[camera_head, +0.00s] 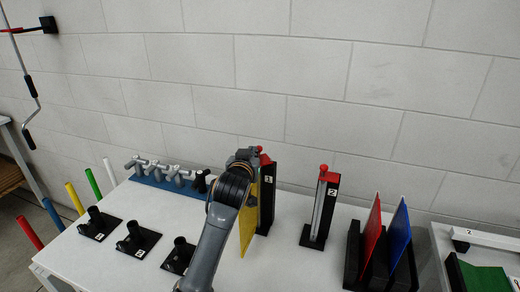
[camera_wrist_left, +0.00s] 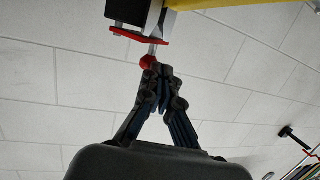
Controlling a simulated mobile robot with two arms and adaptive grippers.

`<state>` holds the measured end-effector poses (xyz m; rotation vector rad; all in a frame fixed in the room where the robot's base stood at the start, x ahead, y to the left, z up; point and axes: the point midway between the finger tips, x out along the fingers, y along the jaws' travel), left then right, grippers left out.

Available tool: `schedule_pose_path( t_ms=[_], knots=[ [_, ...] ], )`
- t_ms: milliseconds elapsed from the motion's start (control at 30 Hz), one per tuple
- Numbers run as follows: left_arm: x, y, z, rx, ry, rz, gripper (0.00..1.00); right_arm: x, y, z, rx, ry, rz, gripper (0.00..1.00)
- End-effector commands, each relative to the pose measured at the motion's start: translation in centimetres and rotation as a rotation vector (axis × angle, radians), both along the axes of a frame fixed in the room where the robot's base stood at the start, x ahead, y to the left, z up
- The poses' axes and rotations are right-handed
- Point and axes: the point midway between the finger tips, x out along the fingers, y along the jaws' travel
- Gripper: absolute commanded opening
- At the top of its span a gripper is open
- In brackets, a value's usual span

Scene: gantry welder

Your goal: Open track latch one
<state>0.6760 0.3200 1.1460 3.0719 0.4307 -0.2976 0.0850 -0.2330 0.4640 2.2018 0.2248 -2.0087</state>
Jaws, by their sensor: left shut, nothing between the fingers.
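Track latch one is a black upright post (camera_head: 267,196) with a "1" label and a red top, right of my left arm in the head view. Its red ball knob (camera_wrist_left: 148,62) and red bracket (camera_wrist_left: 138,34) show in the left wrist view, with a metal rod between them. My left gripper (camera_wrist_left: 158,72) is shut and empty, with its fingertips at the red ball; I cannot tell whether they touch. In the head view the gripper (camera_head: 246,155) is at the post's top, partly hidden by its wrist. My right gripper is not in view.
A yellow panel (camera_head: 248,224) stands beside latch one, partly behind my arm. Latch two (camera_head: 320,208) stands to the right, then red (camera_head: 372,240) and blue (camera_head: 399,243) panels. Several black fixtures (camera_head: 138,241) and a blue rack (camera_head: 160,185) stand left on the white table.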

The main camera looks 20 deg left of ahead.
Motion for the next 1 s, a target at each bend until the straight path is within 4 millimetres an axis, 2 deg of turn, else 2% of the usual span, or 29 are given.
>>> schedule_pose_path(
  t_ms=[400, 1000],
  knots=[
    [2.1, 0.9, 0.1, -0.002, 0.002, -0.001, 0.00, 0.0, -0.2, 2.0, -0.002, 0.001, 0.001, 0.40],
    [3.7, 1.0, 0.0, 0.000, 0.001, 0.000, 0.00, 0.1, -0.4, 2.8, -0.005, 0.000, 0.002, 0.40]
  ],
)
